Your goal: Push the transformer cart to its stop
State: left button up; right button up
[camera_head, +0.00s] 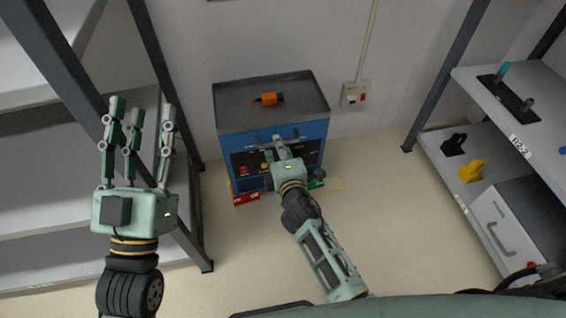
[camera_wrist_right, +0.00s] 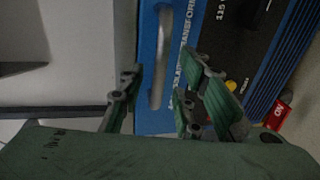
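The transformer cart (camera_head: 312,131) is a blue box with a dark grey tray top, standing upright near the back wall. Its blue front with white lettering also shows in the right wrist view (camera_wrist_right: 148,30). A grey bar handle (camera_wrist_right: 157,60) runs across that front. My right gripper (camera_head: 281,143) is at the cart's front, its fingers apart. In the right wrist view, the handle appears between the fingers; I cannot tell whether they touch it. My left gripper (camera_head: 140,108) is open and empty, raised left of the cart with its fingers extended.
An orange tool (camera_head: 268,98) lies on the cart's top. A shelf rack (camera_head: 75,150) stands left, and another shelf (camera_head: 520,135) stands right. A wall socket box (camera_head: 354,94) is right of the cart. The floor at front right is clear.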

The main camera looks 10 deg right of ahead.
jog(key=v, duration=0.9)
jog(key=shift+s, duration=0.1)
